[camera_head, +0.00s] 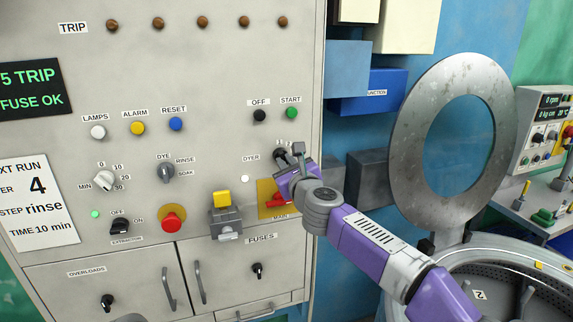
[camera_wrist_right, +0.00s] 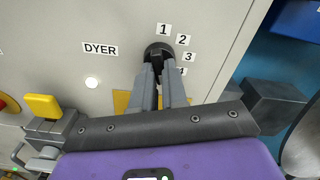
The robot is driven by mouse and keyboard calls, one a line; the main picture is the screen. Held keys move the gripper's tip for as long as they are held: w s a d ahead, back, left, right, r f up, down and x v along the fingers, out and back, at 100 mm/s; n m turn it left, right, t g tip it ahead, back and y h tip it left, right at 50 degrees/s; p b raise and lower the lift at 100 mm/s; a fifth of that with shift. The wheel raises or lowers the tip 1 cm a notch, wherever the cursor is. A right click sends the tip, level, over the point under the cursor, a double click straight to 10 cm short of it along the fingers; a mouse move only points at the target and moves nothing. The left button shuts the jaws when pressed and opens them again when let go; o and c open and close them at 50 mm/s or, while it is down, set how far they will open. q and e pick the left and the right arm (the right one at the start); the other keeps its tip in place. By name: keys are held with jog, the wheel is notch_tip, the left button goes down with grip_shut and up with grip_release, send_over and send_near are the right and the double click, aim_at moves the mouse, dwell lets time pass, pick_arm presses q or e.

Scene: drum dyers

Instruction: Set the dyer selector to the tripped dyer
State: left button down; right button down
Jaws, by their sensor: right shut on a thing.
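The dyer selector (camera_wrist_right: 157,50) is a black round knob to the right of the DYER label (camera_wrist_right: 100,50). My right gripper (camera_wrist_right: 159,72) is shut on it, and its fingers hide most of the knob. The marks 1, 2, 3 and a partly covered 4 run around its upper right; I cannot tell which one it points at. In the head view my right gripper (camera_head: 291,153) hides much of the selector. The display (camera_head: 32,88) reads "5 TRIP" and "FUSE OK", cut off at left. The trip lamps (camera_head: 202,22) all look dull brown. My left gripper is not in view.
A white lamp (camera_head: 245,179) sits under the DYER label. A yellow-topped grey switch (camera_head: 225,215) and a red mains handle (camera_head: 275,202) are below, close to my right gripper. A run card (camera_head: 36,203) shows 4, rinse, 10 min. An open drum (camera_head: 500,285) stands at right.

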jog(key=c, duration=1.2)
grip_release()
jog(key=shift+o, duration=0.2)
jog(key=b+v, duration=0.2)
jog(key=v, duration=0.5)
jog(key=shift+s, duration=0.3)
jog(key=shift+d, duration=0.1)
